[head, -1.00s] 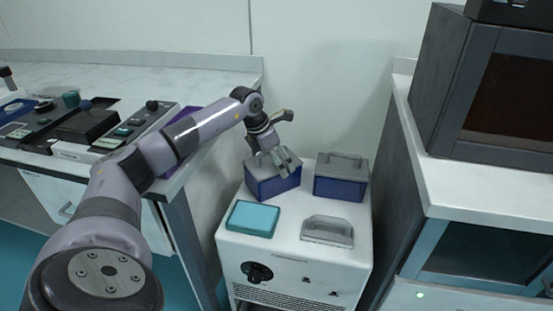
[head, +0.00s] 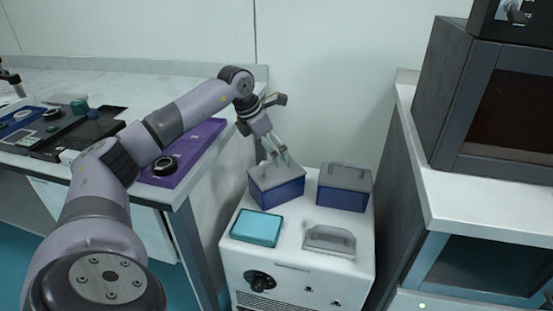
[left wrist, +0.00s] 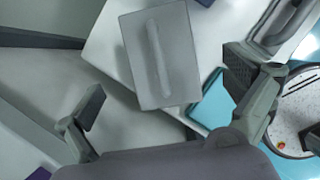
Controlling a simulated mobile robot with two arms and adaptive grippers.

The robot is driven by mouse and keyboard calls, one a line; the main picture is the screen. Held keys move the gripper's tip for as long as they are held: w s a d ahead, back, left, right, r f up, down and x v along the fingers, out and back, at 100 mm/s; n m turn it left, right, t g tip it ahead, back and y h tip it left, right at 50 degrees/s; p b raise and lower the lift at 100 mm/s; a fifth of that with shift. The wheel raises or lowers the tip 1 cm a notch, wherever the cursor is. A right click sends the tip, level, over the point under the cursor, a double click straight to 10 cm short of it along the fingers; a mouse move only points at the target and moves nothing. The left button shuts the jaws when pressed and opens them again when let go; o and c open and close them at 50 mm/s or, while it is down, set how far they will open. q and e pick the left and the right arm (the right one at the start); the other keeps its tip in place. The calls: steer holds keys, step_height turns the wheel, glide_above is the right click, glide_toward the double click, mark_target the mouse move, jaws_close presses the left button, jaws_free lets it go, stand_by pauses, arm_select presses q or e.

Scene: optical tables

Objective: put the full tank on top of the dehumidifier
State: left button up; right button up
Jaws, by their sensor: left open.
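The dehumidifier (head: 292,258) is a white box with a black knob on its front. Two tanks with dark blue bodies and grey handled lids stand on its top at the back: a left tank (head: 280,193) and a right tank (head: 342,195). I cannot tell which one is full. My left gripper (head: 276,158) is open just above the left tank, fingers pointing down. In the left wrist view, the left tank's grey lid (left wrist: 134,40) and bar handle (left wrist: 158,58) lie between and beyond the open fingers of my left gripper (left wrist: 165,78). My right gripper is not in view.
A teal pad (head: 256,228) and a grey handled piece (head: 329,240) occupy the front of the dehumidifier's top. A bench with devices and a purple tray (head: 190,160) stands left. A counter (head: 490,190) with a dark-windowed cabinet (head: 500,110) stands right.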

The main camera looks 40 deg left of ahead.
arm_select(q)
steer(key=shift+v, duration=1.6)
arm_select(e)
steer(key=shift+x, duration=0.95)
